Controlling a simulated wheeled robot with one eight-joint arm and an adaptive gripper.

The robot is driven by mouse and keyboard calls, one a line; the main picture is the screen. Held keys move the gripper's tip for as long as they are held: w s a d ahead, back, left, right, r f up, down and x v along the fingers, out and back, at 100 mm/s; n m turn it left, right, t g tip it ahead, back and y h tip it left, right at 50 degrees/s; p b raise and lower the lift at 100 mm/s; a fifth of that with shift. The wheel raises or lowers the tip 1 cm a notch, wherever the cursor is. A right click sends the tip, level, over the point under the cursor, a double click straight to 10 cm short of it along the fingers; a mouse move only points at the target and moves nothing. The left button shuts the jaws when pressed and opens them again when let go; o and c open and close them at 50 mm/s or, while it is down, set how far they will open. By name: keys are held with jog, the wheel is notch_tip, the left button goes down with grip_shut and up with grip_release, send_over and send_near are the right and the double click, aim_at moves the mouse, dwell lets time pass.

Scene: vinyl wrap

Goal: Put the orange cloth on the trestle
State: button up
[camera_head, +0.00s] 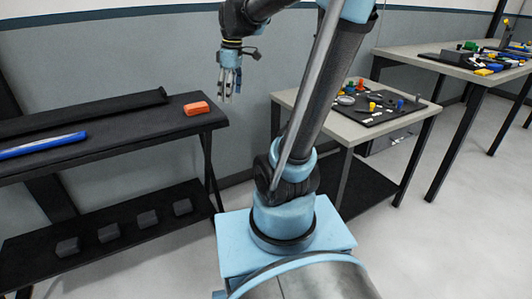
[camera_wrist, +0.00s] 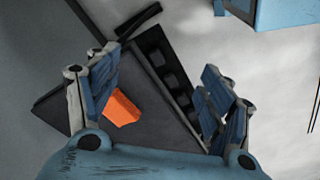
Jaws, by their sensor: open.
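The orange cloth (camera_head: 196,108) looks like a small folded block. It lies near the right end of a dark-topped bench (camera_head: 120,122) at the left. In the wrist view the cloth (camera_wrist: 122,108) shows just inside the left finger, below on the dark top (camera_wrist: 150,130). My gripper (camera_head: 229,97) hangs fingers down, to the right of the cloth and apart from it. In the wrist view my gripper (camera_wrist: 160,68) is open with nothing between its fingers. Which piece of furniture is the trestle I cannot tell.
A blue roll (camera_head: 42,146) and a long black bar (camera_head: 90,110) lie on the bench. Several dark blocks (camera_head: 112,232) sit on its lower shelf. A grey-topped table (camera_head: 335,127) with a mat of small tools stands right, another (camera_head: 420,58) beyond. Floor (camera_head: 440,240) at right is clear.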

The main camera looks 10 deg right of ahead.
jog(key=s+d+f+m, duration=0.4)
jog(key=s+f+m, duration=0.2)
jog(key=s+f, duration=0.2)
jog(key=s+d+f+m+t+h, duration=0.1)
jog(key=s+d+f+m, duration=0.4)
jog(key=s, duration=0.5)
notch_tip(320, 180, down, 3)
jog(key=shift+s+r+m, duration=0.1)
jog(key=shift+s+m, duration=0.15)
jog(key=shift+m, duration=0.45)
